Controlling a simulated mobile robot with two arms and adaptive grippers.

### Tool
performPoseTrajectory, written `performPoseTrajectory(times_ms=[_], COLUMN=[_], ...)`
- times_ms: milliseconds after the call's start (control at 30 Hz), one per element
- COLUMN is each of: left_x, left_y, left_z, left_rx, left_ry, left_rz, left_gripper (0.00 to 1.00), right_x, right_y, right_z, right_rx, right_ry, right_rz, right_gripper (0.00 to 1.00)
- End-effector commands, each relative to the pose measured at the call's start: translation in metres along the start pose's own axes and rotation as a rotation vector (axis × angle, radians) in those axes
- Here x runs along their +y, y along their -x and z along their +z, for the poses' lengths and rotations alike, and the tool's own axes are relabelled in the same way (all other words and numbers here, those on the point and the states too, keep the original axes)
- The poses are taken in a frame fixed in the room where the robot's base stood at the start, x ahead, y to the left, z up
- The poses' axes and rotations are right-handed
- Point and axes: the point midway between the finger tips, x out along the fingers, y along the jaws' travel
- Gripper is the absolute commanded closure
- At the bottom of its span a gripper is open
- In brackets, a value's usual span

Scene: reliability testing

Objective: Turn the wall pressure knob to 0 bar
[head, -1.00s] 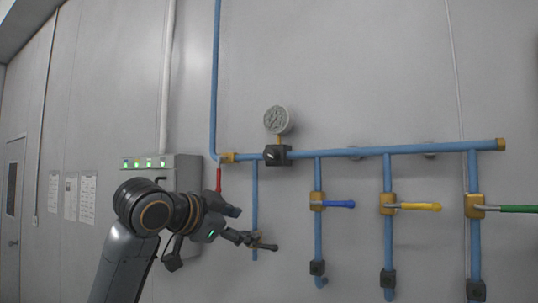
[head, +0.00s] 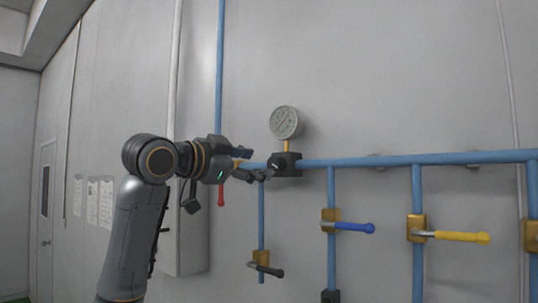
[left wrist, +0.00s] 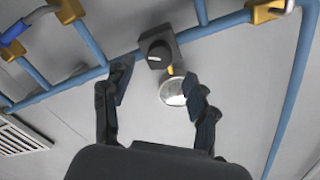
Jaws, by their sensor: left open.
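The black pressure knob (head: 278,163) sits on the blue pipe on the wall, with a round white gauge (head: 284,122) above it. The left wrist view shows the knob (left wrist: 157,54) face-on with a white mark, and the gauge (left wrist: 172,91) beside it, partly covered by a finger. My left gripper (head: 258,164) is open and empty, a little to the left of the knob in the head view. In the left wrist view its two fingers (left wrist: 158,80) are spread, with the knob beyond and between their tips. They appear apart from it. The gauge reading is too small to tell.
Valves with black (head: 266,268), blue (head: 352,227) and yellow (head: 460,237) handles hang on pipes below and right. A red handle (head: 221,194) shows below my left gripper. A grey box (head: 182,250) is behind my arm. The wall above the pipe right of the gauge is mostly clear.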

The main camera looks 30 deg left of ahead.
Motion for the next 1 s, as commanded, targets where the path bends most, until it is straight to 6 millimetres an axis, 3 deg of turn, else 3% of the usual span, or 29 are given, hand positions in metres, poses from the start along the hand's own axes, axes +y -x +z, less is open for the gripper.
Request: performPoseTrajectory(times_ms=[100, 300, 433, 667, 700, 967, 1000], left_x=[-0.002, -0.001, -0.001, 0.000, 0.000, 0.000, 0.000], left_y=[-0.024, -0.046, -0.052, -0.053, -0.053, -0.052, -0.052], left_z=[-0.003, -0.002, -0.001, 0.000, 0.000, 0.000, 0.000], left_rx=[-0.002, 0.000, 0.001, 0.000, 0.000, 0.001, 0.001], left_ry=[0.001, 0.001, 0.000, 0.000, 0.000, 0.000, 0.000], left_rz=[0.004, 0.001, -0.001, -0.001, -0.001, -0.001, -0.001], left_gripper=[0.42, 0.42, 0.42, 0.42, 0.44, 0.97, 0.97], right_x=[0.004, 0.009, 0.009, 0.004, 0.004, 0.005, 0.005], right_y=[0.015, 0.026, 0.027, 0.026, 0.026, 0.026, 0.026], right_z=[-0.022, -0.058, -0.053, -0.025, -0.023, -0.030, -0.032], right_rx=[0.031, 0.086, 0.078, 0.034, 0.031, 0.043, 0.046], right_ry=[0.000, 0.000, 0.000, 0.000, 0.000, 0.000, 0.000], right_rz=[0.004, 0.011, 0.010, 0.005, 0.004, 0.006, 0.006], right_gripper=[1.00, 1.00, 1.00, 1.00, 1.00, 1.00, 1.00])
